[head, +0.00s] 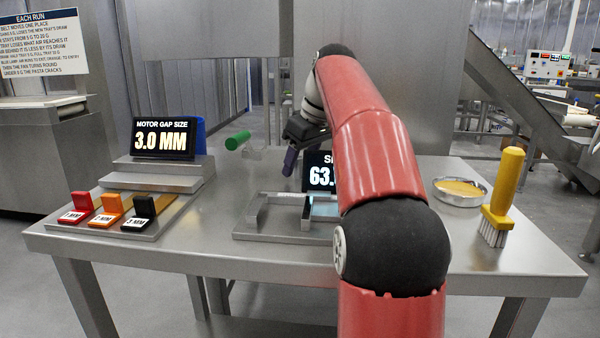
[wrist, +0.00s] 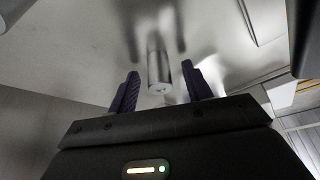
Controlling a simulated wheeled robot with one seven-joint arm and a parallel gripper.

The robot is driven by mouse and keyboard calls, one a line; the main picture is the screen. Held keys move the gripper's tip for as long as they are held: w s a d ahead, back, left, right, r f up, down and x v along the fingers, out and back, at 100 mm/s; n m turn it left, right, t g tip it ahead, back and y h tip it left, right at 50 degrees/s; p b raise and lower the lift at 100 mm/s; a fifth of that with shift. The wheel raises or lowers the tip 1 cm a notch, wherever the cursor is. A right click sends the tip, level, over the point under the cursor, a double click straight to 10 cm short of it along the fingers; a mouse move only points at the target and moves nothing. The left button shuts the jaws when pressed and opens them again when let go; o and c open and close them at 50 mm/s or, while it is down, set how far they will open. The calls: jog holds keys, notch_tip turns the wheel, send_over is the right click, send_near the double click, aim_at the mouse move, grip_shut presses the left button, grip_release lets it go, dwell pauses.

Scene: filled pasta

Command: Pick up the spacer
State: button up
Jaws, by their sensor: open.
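Three small labelled blocks stand at the left of the metal table in the head view: a red one (head: 80,207) marked 1 MM, an orange one (head: 110,209) and a black one (head: 142,213) that appears marked 3 MM. They look like spacers. A display (head: 163,139) behind them reads MOTOR GAP SIZE 3.0 MM. My gripper (head: 290,160) is raised over the back middle of the table, well right of the blocks. In the wrist view my gripper (wrist: 160,75) is open; a metal cylinder (wrist: 158,72) shows between its fingers, apart from them. No coloured block shows there.
A metal fixture (head: 275,238) lies mid-table, partly behind my arm. A second display (head: 318,172) is partly hidden. A green-handled thing (head: 238,140) stands at the back. A yellow brush (head: 503,195) and a dish (head: 460,198) are at the right. Front-left table (head: 200,232) is clear.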

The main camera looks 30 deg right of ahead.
grip_shut()
dwell(0.3)
